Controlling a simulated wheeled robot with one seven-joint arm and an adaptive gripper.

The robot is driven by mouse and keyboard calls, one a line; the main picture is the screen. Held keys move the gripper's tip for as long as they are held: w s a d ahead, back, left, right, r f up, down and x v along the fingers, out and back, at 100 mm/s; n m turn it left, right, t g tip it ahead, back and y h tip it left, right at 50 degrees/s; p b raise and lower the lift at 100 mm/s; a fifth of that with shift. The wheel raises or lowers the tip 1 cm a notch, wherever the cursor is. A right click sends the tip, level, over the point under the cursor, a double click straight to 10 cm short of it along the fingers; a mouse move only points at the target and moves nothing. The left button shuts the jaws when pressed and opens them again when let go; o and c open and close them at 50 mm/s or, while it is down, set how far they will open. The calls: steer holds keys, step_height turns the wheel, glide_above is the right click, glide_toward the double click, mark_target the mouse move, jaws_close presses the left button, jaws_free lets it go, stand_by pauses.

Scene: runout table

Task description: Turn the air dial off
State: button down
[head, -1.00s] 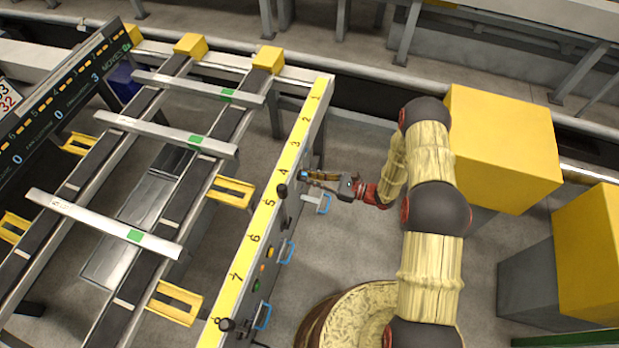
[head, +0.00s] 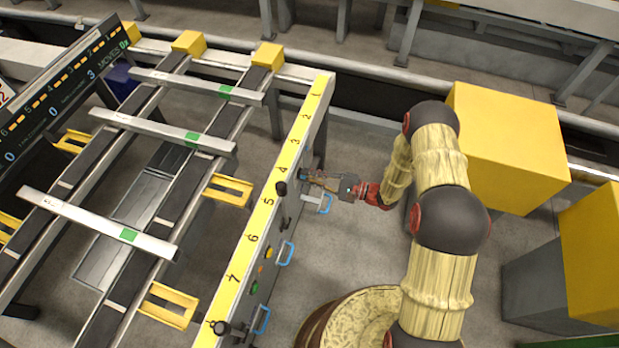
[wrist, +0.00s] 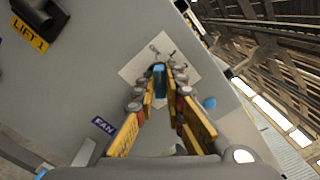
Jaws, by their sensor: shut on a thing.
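The air dial (wrist: 159,70) shows in the wrist view as a small blue knob in front of a pale square plate (wrist: 133,70) with small marks on it. My gripper (wrist: 160,82) is shut on the dial, with one yellow-padded finger on each side of it. Much of the dial is hidden between the fingers, and I cannot read which way it points. In the head view my gripper (head: 309,180) reaches left to the side face of the numbered yellow rail (head: 262,215), near the 4. The dial itself is too small to make out there.
A blue-and-grey handle (head: 325,203) sits just below my gripper. A black knob (head: 281,188) is close to its left. A FAN label (wrist: 103,126) and a LIFT 1 label (wrist: 29,34) are on the panel. Yellow-topped blocks (head: 505,150) stand right of my arm.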

steer(key=shift+n, duration=0.7)
steer(key=shift+b, duration=0.3)
steer(key=c, duration=1.9)
jaws_free()
steer(key=shift+o, duration=0.3)
steer(key=v, duration=1.2)
